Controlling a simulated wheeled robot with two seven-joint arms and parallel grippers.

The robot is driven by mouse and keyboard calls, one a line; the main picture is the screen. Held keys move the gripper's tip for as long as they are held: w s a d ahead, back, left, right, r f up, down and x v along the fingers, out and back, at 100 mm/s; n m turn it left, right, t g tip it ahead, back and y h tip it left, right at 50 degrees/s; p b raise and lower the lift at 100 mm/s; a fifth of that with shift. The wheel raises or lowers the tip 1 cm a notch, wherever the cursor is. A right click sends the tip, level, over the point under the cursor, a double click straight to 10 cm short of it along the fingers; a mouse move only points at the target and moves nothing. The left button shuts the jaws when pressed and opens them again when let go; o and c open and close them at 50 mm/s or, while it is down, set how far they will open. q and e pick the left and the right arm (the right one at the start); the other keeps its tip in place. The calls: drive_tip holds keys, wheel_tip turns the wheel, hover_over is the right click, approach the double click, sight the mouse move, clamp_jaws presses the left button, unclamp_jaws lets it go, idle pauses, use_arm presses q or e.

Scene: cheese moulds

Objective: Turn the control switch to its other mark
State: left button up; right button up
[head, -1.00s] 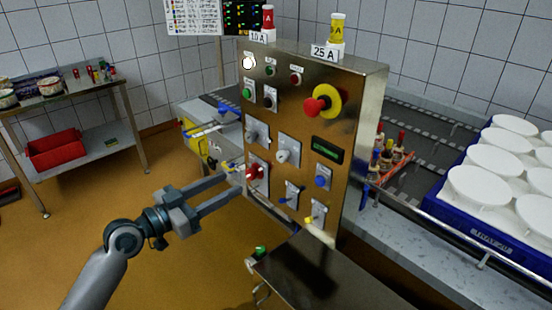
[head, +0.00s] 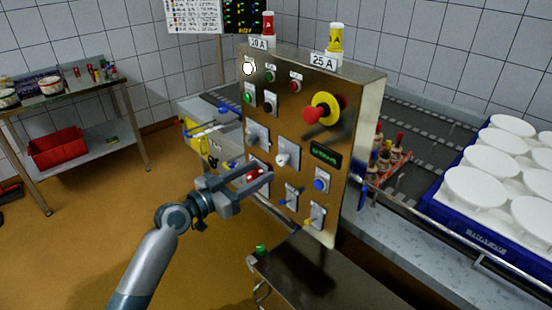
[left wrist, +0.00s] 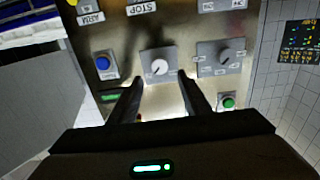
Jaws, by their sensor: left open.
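The control panel (head: 300,125) is an upright metal box with several switches and buttons. A rotary switch with a white knob (head: 283,158) sits on a light plate mid-panel. The knob also shows in the left wrist view (left wrist: 159,67), just beyond and between the fingers. A grey rotary switch with marks (left wrist: 225,57) is to its right there, and in the head view (head: 257,135) at upper left. My left gripper (head: 268,172) is open and empty in front of the panel, partly hiding a red-handled switch (head: 253,174). Contact with the knob cannot be told.
A red mushroom button on yellow (head: 322,110), a blue button (head: 321,184) and a green display (head: 325,155) crowd the panel. A dark metal shelf (head: 320,272) juts out below. A conveyor with a blue crate (head: 480,235) of white moulds stands at right. Floor at left is open.

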sight(279, 161)
use_arm(q)
drive_tip(key=p+x, duration=0.1)
drive_tip(key=x, duration=0.5)
drive_tip(key=shift+w+d+p, duration=0.2)
drive_tip(key=shift+d+p, duration=0.05)
drive_tip(key=shift+p, duration=0.05)
drive_tip(key=shift+w+d, duration=0.3)
drive_tip(key=shift+c, duration=0.6)
drive_tip(key=c, duration=0.9)
